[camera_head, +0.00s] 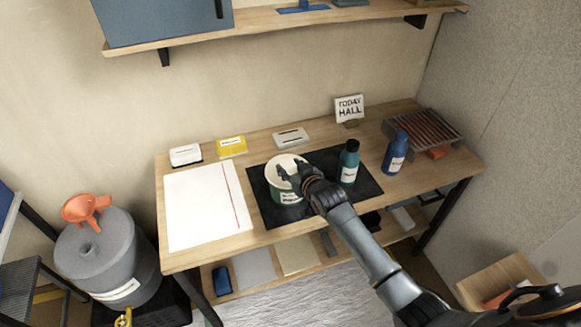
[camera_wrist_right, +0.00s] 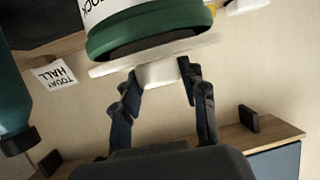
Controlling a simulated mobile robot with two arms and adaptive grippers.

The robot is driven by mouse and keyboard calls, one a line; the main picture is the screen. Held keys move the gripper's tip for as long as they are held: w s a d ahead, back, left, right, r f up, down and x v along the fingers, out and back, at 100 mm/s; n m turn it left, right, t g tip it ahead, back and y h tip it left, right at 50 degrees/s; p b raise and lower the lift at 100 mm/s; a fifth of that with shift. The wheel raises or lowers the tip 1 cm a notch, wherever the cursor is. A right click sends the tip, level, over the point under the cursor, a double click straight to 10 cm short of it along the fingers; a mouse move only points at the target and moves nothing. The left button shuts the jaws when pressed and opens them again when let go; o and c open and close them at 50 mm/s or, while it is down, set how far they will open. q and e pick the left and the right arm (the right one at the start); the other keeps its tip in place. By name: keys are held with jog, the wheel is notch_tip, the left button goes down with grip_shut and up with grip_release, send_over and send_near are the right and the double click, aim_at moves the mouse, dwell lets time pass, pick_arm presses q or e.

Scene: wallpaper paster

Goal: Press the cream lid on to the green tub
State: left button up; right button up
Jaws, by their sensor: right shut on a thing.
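The green tub (camera_head: 287,196) with a white label stands on the dark mat in the middle of the bench. The round cream lid (camera_head: 284,161) is at the tub's top. My right gripper (camera_head: 291,174) comes from the right and is shut on the lid's raised grip. In the right wrist view the fingers (camera_wrist_right: 160,75) hold the lid's grip (camera_wrist_right: 157,73) from both sides. There a dark band shows between the tub's green rim (camera_wrist_right: 135,42) and the lid's plate; the lid looks slightly tilted against the rim. The left gripper is not in view.
A teal bottle (camera_head: 348,164) stands close right of the tub and a blue bottle (camera_head: 395,153) farther right. White paper (camera_head: 200,210) lies to the left. Small boxes (camera_head: 232,146), a sign (camera_head: 350,108) and a wire rack (camera_head: 425,133) line the back. A shelf (camera_head: 270,35) hangs above.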

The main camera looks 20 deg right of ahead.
jog(key=shift+f, duration=0.35)
jog(key=o, duration=1.2)
jog(key=shift+s, duration=0.15)
jog(key=v, duration=1.1)
jog(key=shift+s+r, duration=0.1)
jog(key=shift+s, duration=0.3)
